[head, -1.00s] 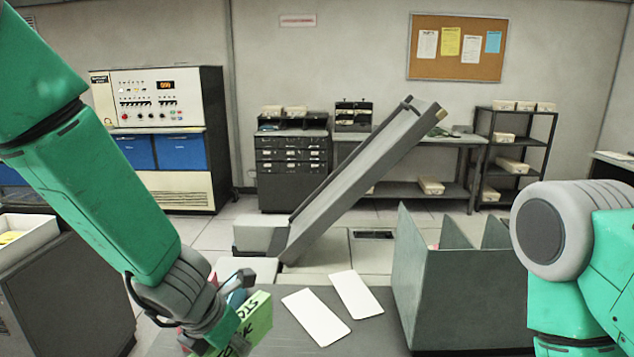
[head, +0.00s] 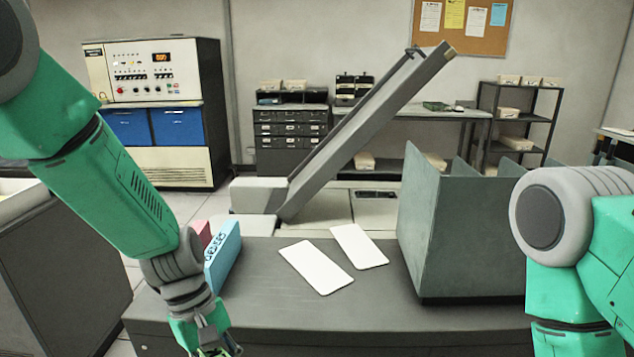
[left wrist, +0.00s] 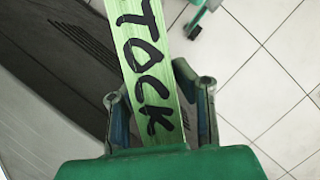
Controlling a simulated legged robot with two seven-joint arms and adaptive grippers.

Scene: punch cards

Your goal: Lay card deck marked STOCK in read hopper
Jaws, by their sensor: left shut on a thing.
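The bright green card deck marked STOCK (left wrist: 150,60) is in the left wrist view, with the letters TOCK showing and the top end cut off by the frame edge. My left gripper (left wrist: 162,100) is shut on it, one finger on each side. In the head view my left gripper (head: 205,342) is at the bottom edge, in front of the desk, and the deck cannot be made out there. A long grey sloping chute (head: 365,130) rises to the right behind the desk; I cannot tell whether it is the read hopper. My right gripper is out of view.
A blue deck (head: 222,258) and a pink deck (head: 203,233) stand at the left of the grey desk (head: 270,330). Two white cards (head: 316,266) lie mid-desk. A grey divided bin (head: 455,240) stands at the right. A dark cabinet (head: 60,270) is at left.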

